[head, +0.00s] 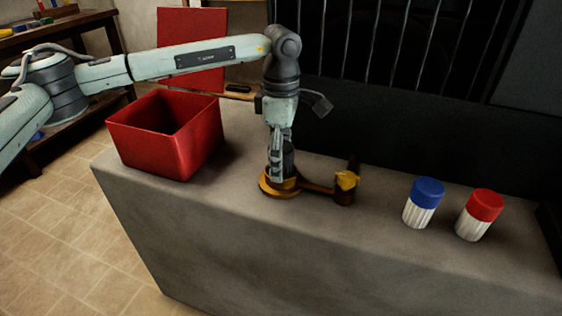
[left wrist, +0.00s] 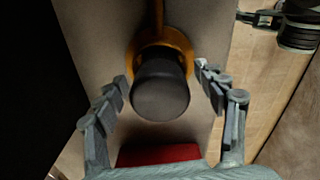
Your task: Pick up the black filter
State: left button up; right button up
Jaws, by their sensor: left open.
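The black filter (left wrist: 160,86) is a dark, rounded cylinder seated in a round orange-brown holder (head: 268,190) on the grey counter. In the head view the filter (head: 289,160) is partly covered by my left gripper (head: 281,172), which points down over it. In the left wrist view the filter sits between the two spread fingers of my left gripper (left wrist: 164,86), with a gap visible on both sides. The gripper is open and holds nothing.
The holder's bar runs right to a brown post with a yellow piece (head: 346,181). A red open bin (head: 195,150) stands left on the counter (head: 230,230). A blue-capped jar (head: 424,203) and a red-capped jar (head: 479,214) stand right.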

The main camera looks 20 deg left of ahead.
pick_arm(q)
jog(key=shift+f, duration=0.1)
jog(key=shift+c, duration=0.4)
jog(key=c, duration=1.3)
jog(key=shift+o, duration=0.2)
jog(key=shift+r, duration=0.2)
